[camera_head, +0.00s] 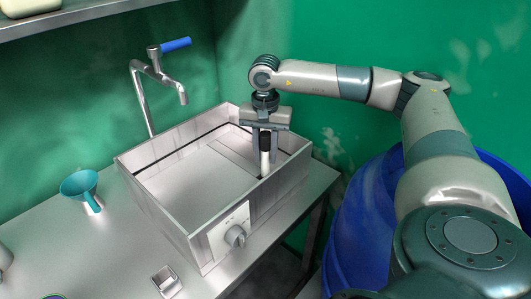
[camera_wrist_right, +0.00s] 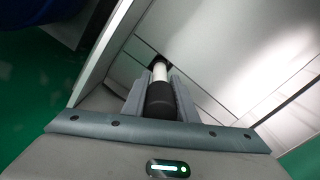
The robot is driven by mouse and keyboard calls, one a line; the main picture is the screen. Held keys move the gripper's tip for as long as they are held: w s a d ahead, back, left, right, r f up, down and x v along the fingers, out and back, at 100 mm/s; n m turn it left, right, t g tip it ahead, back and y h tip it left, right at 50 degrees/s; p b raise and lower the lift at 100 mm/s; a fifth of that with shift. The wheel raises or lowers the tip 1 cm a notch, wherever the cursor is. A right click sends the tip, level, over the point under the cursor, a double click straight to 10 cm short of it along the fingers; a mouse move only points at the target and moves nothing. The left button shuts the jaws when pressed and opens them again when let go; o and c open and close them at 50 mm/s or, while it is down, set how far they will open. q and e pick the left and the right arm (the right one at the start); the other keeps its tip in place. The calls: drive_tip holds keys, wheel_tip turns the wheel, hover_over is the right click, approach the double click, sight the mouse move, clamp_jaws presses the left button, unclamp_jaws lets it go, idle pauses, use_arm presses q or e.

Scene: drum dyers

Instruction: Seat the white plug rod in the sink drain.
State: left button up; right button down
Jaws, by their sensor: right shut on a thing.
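The white plug rod (camera_head: 264,164) with a black top stands about upright inside the sink (camera_head: 185,187), near its right back corner. My right gripper (camera_head: 265,152) comes down from above and is shut on the rod's black top. In the right wrist view the black grip (camera_wrist_right: 160,100) sits between the two fingers (camera_wrist_right: 160,97), and the white rod (camera_wrist_right: 160,71) runs on past the fingertips towards a dark opening (camera_wrist_right: 157,62) in the sink floor. I cannot tell whether the rod's lower end is in the drain. My left gripper is not in view.
A metal tap with a blue handle (camera_head: 176,44) stands behind the sink. A knob (camera_head: 235,236) is on the sink's front. A teal funnel (camera_head: 79,185) and a small metal box (camera_head: 166,281) are on the table. A blue drum (camera_head: 350,240) stands at the right, under my arm.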

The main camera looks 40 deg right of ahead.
sight(265, 134)
drive_tip(key=shift+f, duration=0.15)
drive_tip(key=c, duration=1.4)
unclamp_jaws()
drive_tip(key=shift+c, duration=0.2)
drive_tip(key=shift+r+p, duration=0.3)
drive_tip(key=shift+r, duration=0.25)
wheel_tip(265, 134, up, 11)
drive_tip(key=p, duration=0.5)
drive_tip(key=shift+r+p, duration=0.1)
drive_tip(key=shift+p, duration=0.2)
